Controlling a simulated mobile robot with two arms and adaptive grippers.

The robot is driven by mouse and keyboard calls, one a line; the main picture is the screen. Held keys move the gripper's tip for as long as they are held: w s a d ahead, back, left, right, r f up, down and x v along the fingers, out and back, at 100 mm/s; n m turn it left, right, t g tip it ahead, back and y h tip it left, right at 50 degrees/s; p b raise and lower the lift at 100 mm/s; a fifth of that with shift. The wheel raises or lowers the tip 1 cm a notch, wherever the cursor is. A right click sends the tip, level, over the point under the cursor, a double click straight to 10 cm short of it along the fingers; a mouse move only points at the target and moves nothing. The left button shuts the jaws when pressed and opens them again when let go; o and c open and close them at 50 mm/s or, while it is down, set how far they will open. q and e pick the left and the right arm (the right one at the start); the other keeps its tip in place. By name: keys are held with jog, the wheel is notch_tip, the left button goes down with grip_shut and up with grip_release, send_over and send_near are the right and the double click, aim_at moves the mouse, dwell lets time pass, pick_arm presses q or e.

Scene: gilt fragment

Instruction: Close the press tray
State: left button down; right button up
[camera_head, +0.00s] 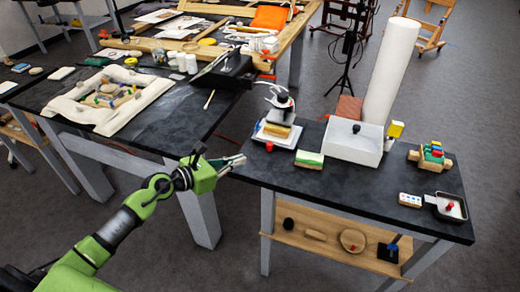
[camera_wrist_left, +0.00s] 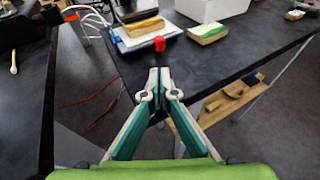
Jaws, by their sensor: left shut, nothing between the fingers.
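The small press (camera_head: 279,98), with a dark and light upper part, stands at the left end of the right-hand dark table. Its pale, flat press tray (camera_head: 283,142) lies at its foot, with a tan and yellow block (camera_head: 276,131) on it. A red knob (camera_head: 269,147) is on the tray's near side. It also shows in the left wrist view (camera_wrist_left: 159,43), straight beyond the fingertips. My left gripper (camera_head: 241,159) is shut and empty at the table's left edge, a little short of the knob. My right gripper is not in view.
A green and white block (camera_head: 310,160) and a white box (camera_head: 353,142) with a dark knob stand right of the tray. A tall white roll (camera_head: 390,70) rises behind. A gap separates this table from the left worktable (camera_head: 190,130).

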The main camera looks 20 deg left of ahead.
aim_at(260, 158)
pick_arm(q)
jog(key=x, duration=0.6)
jog(key=r+p+x, duration=0.1)
jog(key=x, duration=0.2)
jog(key=shift+w+d, duration=0.25)
jog(key=shift+w, duration=0.1)
